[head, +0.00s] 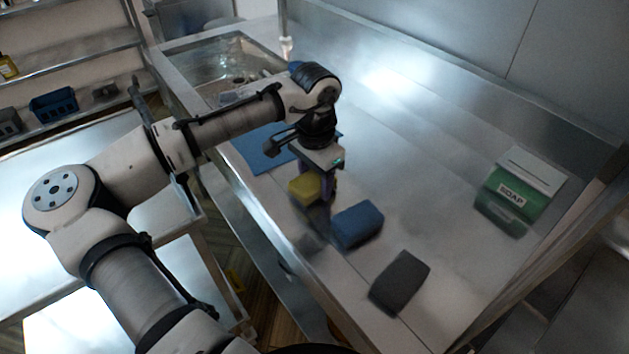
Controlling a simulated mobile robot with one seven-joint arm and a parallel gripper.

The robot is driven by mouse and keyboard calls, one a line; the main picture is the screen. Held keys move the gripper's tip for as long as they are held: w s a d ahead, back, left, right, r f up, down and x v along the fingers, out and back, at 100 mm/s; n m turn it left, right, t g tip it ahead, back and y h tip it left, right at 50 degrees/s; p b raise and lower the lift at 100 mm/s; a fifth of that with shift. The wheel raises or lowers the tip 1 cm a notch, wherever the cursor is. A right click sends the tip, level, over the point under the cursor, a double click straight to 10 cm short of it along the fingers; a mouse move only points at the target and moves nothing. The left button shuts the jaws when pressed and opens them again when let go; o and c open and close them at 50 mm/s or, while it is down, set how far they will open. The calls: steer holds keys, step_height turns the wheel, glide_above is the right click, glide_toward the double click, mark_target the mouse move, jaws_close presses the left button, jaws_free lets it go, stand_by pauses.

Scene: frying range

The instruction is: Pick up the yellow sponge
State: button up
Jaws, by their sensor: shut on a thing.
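The yellow sponge (306,188) is at my gripper (317,194), above the front-left edge of the steel counter. My gripper points down and is shut on the yellow sponge, which sticks out to the left of the fingers. The fingers partly hide it. Whether the sponge is clear of the counter is hard to tell from this view. A blue sponge (357,224) lies just to the right of my gripper, close to it. A dark grey sponge (399,282) lies farther right and nearer the front.
A green and white soap box (522,190) stands at the right of the counter (450,190). A blue cloth (262,150) lies behind my gripper at the left. A sink (222,66) is at the back left. The counter's middle is clear.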

mark_target(316, 178)
step_height(316, 178, up, 20)
steer(key=b, duration=0.1)
steer(key=shift+f, duration=0.25)
steer(key=shift+o, duration=1.4)
steer(key=shift+c, duration=1.1)
